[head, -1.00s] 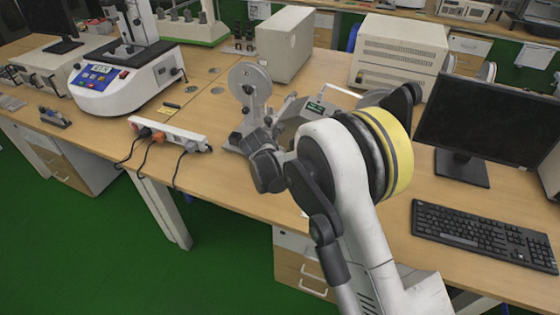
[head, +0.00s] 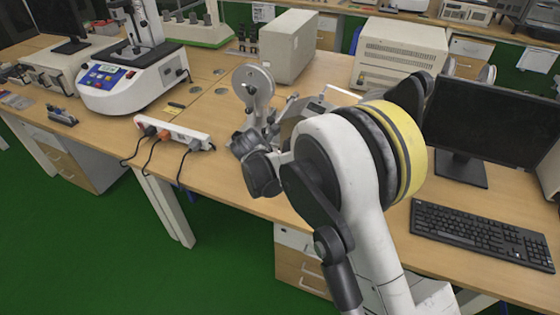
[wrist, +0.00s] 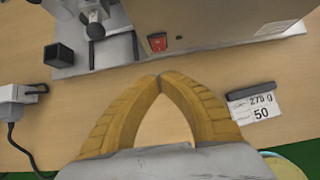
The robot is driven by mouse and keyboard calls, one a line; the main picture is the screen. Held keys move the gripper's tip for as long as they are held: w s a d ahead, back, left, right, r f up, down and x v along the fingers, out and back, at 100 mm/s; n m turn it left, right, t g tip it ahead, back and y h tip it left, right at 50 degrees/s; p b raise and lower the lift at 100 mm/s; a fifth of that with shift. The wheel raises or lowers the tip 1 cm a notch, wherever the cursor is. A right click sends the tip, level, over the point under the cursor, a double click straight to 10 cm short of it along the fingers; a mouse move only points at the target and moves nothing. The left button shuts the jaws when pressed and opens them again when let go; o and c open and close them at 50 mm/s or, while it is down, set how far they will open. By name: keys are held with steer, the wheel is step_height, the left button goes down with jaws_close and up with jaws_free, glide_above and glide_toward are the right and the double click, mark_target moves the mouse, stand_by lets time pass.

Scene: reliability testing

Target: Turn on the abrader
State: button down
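The abrader, a grey machine (head: 254,84) with an upright round disc and a small display, stands on the wooden bench. My arm hides much of it in the head view. In the wrist view its grey housing (wrist: 225,18) fills the top, with a red rocker switch (wrist: 158,42) on the face towards me. My gripper (wrist: 160,77) has yellow fingers with the tips together and nothing between them. The tips appear just below the switch in the picture, apart from it. The fingers are hidden in the head view.
A white power strip (head: 175,132) with plugs and cables lies left of the abrader. A small card (wrist: 257,108) lies on the bench at right in the wrist view. A monitor (head: 490,120) and keyboard (head: 482,235) stand to the right.

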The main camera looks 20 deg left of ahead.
steer(key=p+v, duration=0.2)
steer(key=v, duration=0.6)
steer(key=shift+r, duration=0.15)
